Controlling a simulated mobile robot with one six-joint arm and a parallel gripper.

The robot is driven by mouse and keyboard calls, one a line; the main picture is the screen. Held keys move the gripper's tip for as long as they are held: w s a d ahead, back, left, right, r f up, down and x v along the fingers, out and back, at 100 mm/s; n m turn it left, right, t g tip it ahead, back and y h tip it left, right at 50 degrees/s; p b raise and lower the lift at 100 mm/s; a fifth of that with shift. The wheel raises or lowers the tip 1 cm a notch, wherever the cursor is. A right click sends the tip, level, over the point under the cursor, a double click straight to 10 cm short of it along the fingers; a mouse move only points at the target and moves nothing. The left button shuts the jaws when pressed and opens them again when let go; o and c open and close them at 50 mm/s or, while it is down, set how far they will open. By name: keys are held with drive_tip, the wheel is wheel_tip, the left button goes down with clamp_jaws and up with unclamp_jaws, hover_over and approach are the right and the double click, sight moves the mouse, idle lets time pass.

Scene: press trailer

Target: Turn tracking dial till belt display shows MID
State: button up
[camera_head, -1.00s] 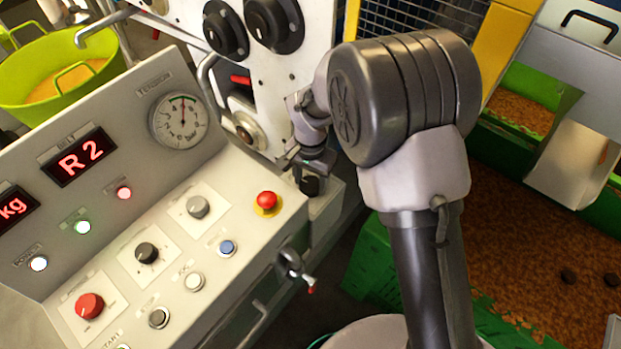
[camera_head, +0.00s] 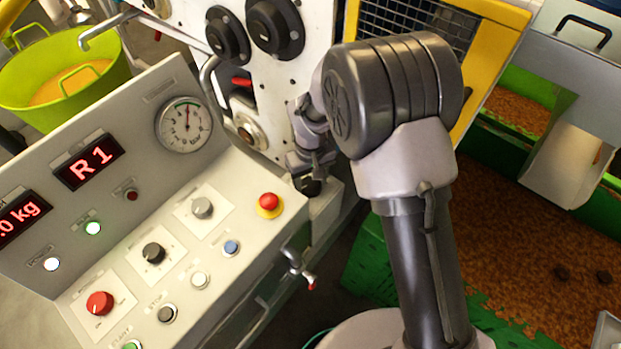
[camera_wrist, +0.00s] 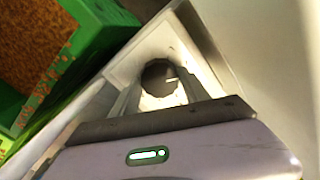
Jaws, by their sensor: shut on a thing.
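The belt display (camera_head: 89,160) on the sloped console panel reads R 1 in red. The tracking dial (camera_head: 308,187), a dark round knob, sits on a low grey ledge at the console's far right corner. My gripper (camera_head: 312,172) reaches down over it and hides much of it in the head view. In the wrist view the dial (camera_wrist: 163,76) has a pale pointer line toward the right. My gripper's fingers (camera_wrist: 161,92) are on both sides of it, shut on it.
A red emergency button (camera_head: 268,202) and several knobs and buttons stand on the console near my arm. A small tap handle (camera_head: 297,267) sticks out from the console's front. Two large black dials (camera_head: 272,25) are on the white machine behind. A green crate (camera_head: 375,262) of brown pulp lies at right.

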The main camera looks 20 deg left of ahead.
sight(311, 184)
drive_tip(key=shift+n+p, duration=0.4)
drive_tip(key=shift+n, duration=1.1)
drive_tip(key=o, duration=1.4)
drive_tip(key=shift+c, duration=0.2)
wheel_tip(311, 184, up, 18)
drive_tip(key=p, duration=0.4)
drive_tip(key=shift+f, duration=0.25)
